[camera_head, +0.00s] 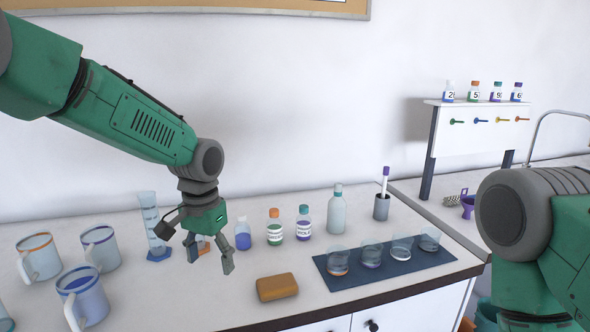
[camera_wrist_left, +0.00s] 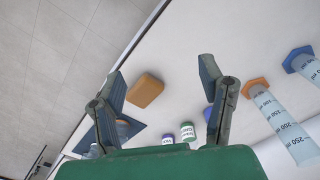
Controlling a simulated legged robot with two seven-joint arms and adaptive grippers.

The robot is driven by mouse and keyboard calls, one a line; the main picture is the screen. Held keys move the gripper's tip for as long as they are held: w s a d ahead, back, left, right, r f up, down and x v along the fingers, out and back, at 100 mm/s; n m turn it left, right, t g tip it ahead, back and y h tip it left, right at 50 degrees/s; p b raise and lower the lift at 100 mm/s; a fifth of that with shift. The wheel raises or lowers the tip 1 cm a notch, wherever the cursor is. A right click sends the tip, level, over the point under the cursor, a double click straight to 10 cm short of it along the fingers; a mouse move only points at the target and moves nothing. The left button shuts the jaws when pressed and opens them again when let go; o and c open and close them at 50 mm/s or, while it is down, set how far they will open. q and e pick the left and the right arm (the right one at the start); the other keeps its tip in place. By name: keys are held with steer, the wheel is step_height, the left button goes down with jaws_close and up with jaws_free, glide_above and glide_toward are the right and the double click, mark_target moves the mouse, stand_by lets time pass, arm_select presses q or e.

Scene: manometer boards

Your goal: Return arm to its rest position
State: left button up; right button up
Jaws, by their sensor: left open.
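My left arm reaches in from the left in the head view. Its gripper (camera_head: 208,256) hangs fingers-down above the counter, open, in front of the small bottles and behind and left of an orange-brown block (camera_head: 277,287). In the left wrist view the two fingers of the gripper (camera_wrist_left: 168,88) stand wide apart. Nothing is between the fingertips, and the block (camera_wrist_left: 145,90) lies beyond them on the counter. My right arm shows at the right edge of the head view; its gripper is out of view.
Several mugs (camera_head: 87,300) stand at the left. A graduated cylinder (camera_head: 152,225) and small bottles (camera_head: 274,230) stand around the gripper. A blue mat (camera_head: 418,268) carries several glass beakers at the right. A white board (camera_head: 478,132) with bottles on top stands behind. The space above is free.

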arm_select(q)
steer(key=s+a+f+n+b, duration=0.1)
steer(key=s+f+b, duration=0.1)
steer(key=s+f, duration=0.6)
steer(key=s+a+f+h+b, duration=0.15)
steer(key=s+f, duration=0.25)
steer(key=f, duration=0.8)
steer(key=s+f+n+b, duration=0.1)
steer(key=s+f+b, duration=0.1)
steer(key=s+f, duration=0.6)
steer(key=s+a+f+b, duration=0.1)
steer(key=s+a+f, duration=0.1)
steer(key=s, duration=0.3)
steer(key=s+a+f+n+y+b, duration=0.1)
steer(key=s+a+f, duration=0.2)
steer(key=s, duration=0.3)
steer(key=s+a+f+b, duration=0.2)
steer(key=s+a+f, duration=0.1)
steer(key=s, duration=0.3)
steer(key=shift+a+f+n+t, duration=0.15)
steer(key=shift+f+n+t, duration=0.2)
steer(key=shift+f, duration=0.55)
arm_select(e)
step_height(320, 180, down, 10)
steer(key=shift+s+d, duration=0.2)
steer(key=shift+s, duration=0.05)
arm_select(q)
steer(key=shift+y, duration=0.25)
arm_select(e)
steer(key=shift+r, duration=0.1)
